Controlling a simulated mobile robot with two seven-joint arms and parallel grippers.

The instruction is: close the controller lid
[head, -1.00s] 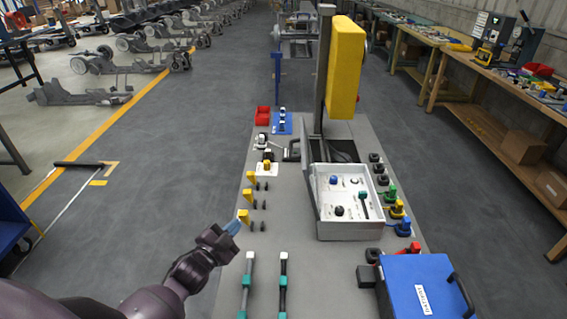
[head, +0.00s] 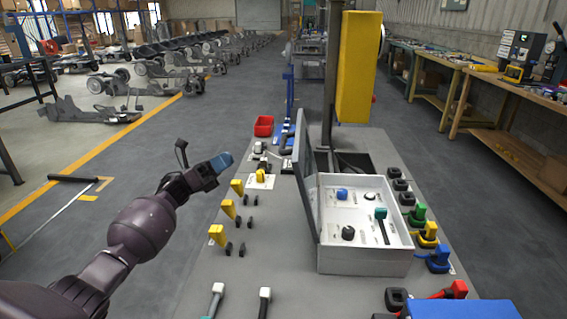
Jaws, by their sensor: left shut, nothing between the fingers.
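The controller is a grey-white open box (head: 362,262) on the bench, with a blue knob, black knobs and a teal-handled lever inside. Its lid (head: 305,172) stands up, close to upright, along the box's left side. My left gripper (head: 222,161) has blue fingertips and is shut and empty. It is in the air to the left of the lid, apart from it, above the left edge of the bench. My right gripper is not in view.
Yellow-handled levers (head: 228,208) stand along the bench's left edge below my left gripper. A yellow block (head: 357,70) on a post rises behind the box. Coloured connectors (head: 427,235) line the box's right side. A blue case (head: 462,309) is at the front right.

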